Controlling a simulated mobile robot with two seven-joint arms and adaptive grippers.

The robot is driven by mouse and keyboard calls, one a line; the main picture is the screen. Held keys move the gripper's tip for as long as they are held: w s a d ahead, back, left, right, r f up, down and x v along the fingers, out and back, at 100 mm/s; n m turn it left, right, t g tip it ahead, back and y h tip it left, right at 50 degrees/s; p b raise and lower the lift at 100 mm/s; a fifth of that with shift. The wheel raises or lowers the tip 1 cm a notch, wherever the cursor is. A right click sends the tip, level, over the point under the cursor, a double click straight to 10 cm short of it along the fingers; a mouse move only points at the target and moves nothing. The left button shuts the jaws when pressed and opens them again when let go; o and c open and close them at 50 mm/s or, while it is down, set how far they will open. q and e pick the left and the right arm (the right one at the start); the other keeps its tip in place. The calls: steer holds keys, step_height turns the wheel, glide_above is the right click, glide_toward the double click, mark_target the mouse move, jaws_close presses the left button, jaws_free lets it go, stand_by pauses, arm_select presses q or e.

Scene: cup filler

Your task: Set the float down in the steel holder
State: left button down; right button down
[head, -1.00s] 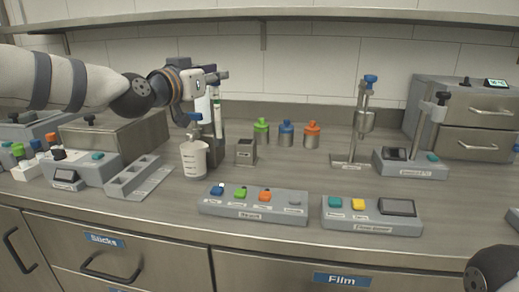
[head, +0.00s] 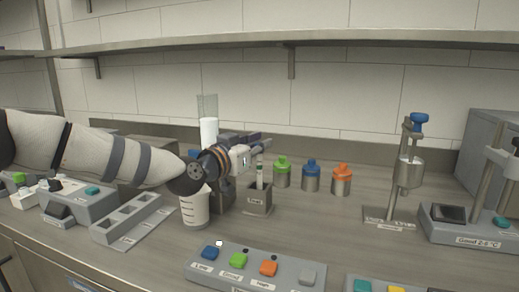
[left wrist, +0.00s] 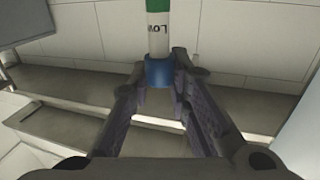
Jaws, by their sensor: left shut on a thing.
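The float, a slim white stick with a green band and a blue end, shows in the left wrist view (left wrist: 158,35), with part of the word "LOW" on it. My left gripper (left wrist: 158,78) is shut on its blue end. In the head view my left gripper (head: 262,142) is above the small steel holder (head: 258,203), and the float (head: 260,170) hangs upright below it. The float's lower end is at the holder's opening; I cannot tell whether it is inside. My right gripper is out of view.
A button panel (head: 255,270) is in front. A steel stand (head: 408,172) is further right.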

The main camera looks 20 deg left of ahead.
arm_select(q)
steer(key=shift+f, duration=0.1)
steer(key=c, duration=1.9)
jaws_free()
steer(key=shift+f, duration=0.15)
steer(key=o, duration=0.4)
